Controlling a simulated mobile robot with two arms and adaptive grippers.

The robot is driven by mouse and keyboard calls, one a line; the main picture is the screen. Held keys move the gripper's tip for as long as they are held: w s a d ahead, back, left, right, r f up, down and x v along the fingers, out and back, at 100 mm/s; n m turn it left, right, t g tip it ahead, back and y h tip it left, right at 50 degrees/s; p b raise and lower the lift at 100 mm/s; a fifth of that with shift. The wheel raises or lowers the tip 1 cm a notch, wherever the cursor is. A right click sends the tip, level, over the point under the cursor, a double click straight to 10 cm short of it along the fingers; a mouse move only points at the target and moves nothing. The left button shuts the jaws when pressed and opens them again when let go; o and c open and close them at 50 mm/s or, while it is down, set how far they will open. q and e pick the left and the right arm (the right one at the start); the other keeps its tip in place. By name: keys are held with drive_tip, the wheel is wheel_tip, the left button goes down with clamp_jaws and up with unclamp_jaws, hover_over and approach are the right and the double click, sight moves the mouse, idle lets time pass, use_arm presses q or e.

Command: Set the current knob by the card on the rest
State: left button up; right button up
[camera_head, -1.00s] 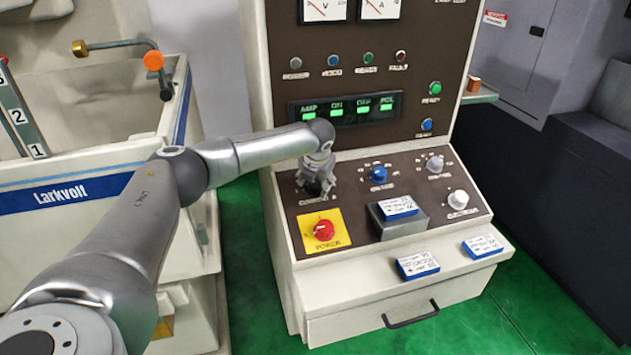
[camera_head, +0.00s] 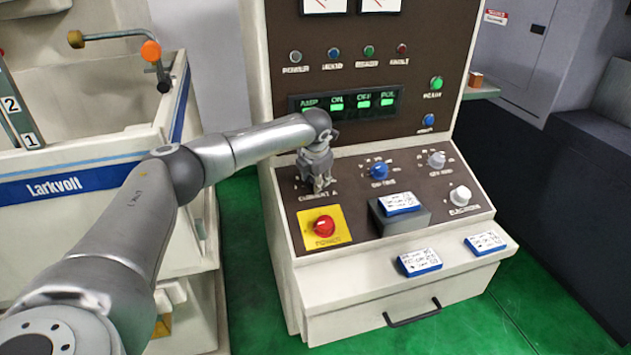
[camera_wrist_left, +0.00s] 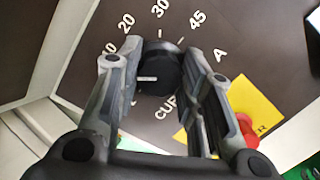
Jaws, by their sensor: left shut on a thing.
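My left gripper (camera_head: 319,187) is over the current knob at the upper left of the sloping panel. In the left wrist view the black current knob (camera_wrist_left: 158,75) sits between the two fingers of the left gripper (camera_wrist_left: 162,95), which are shut on it. Its pale mark and the dial numbers 10, 20, 30 and 45 show around it. In the head view the gripper hides the knob. A blue-edged card (camera_head: 399,202) lies on the grey rest (camera_head: 403,222), its writing too small to read. My right gripper is not in view.
A red power knob (camera_head: 324,226) on a yellow plate is just below the gripper. A blue knob (camera_head: 379,171) and two white knobs (camera_head: 437,159) are to the right. Two more cards (camera_head: 419,262) lie on the front ledge. A tank (camera_head: 90,170) stands left.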

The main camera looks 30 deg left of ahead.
use_arm(q)
drive_tip(key=m+b, duration=0.1)
drive_tip(key=m, duration=0.3)
drive_tip(key=shift+m+h, duration=0.3)
drive_tip(key=m+b, duration=0.1)
drive_tip(key=m, duration=0.1)
drive_tip(key=shift+m+g, duration=0.3)
drive_tip(key=shift+r+m, duration=0.1)
drive_tip(key=shift+m, duration=1.4)
drive_tip(key=o, duration=1)
drive_tip(key=shift+o, duration=0.2)
drive_tip(key=v, duration=1.2)
drive_tip(key=shift+w+a, duration=0.15)
drive_tip(key=shift+w, duration=0.05)
